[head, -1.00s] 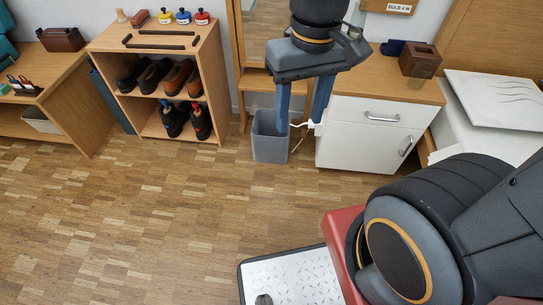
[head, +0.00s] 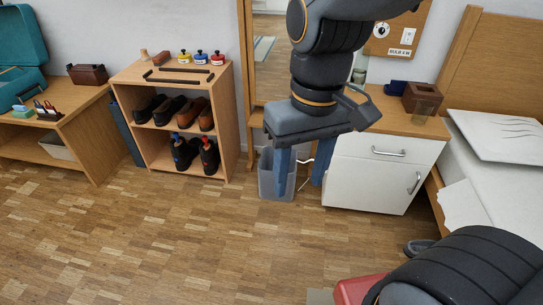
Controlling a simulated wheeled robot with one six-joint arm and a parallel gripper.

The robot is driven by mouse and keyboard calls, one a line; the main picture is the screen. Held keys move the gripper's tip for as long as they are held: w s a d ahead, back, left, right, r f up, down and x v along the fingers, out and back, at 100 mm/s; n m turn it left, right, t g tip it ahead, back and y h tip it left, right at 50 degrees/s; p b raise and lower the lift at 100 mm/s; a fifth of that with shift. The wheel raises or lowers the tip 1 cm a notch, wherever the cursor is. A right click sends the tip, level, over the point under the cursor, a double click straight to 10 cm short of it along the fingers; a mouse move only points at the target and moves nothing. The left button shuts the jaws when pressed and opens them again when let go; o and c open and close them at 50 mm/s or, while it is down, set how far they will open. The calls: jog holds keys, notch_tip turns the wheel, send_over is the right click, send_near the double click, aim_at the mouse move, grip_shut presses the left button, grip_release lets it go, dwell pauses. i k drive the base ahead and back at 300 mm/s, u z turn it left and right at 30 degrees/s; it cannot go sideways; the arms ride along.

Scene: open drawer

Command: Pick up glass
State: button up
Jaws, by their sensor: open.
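A small clear glass (head: 424,111) stands on the wooden top of the white bedside cabinet (head: 378,172), near its right front edge. It is see-through, so its outline is faint. A brown box (head: 421,97) stands right behind it. My gripper (head: 302,180) points down with its two blue fingers apart and nothing between them. In the picture it hangs left of the cabinet, in front of the grey bin, well to the left of the glass. I cannot tell its exact distance from the cabinet.
The grey bin (head: 269,183) stands on the floor left of the cabinet. A bed with a pillow (head: 497,138) is on the right. A shoe shelf (head: 174,124) and a desk (head: 70,131) stand left. The wooden floor (head: 150,240) in front is clear. A dark blue item (head: 397,87) lies behind the glass.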

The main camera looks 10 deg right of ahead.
aim_at(423, 107)
jog(key=u, duration=0.05)
jog(key=i, duration=1)
jog(key=z, duration=0.9)
jog(key=i, duration=0.5)
jog(key=z, duration=0.5)
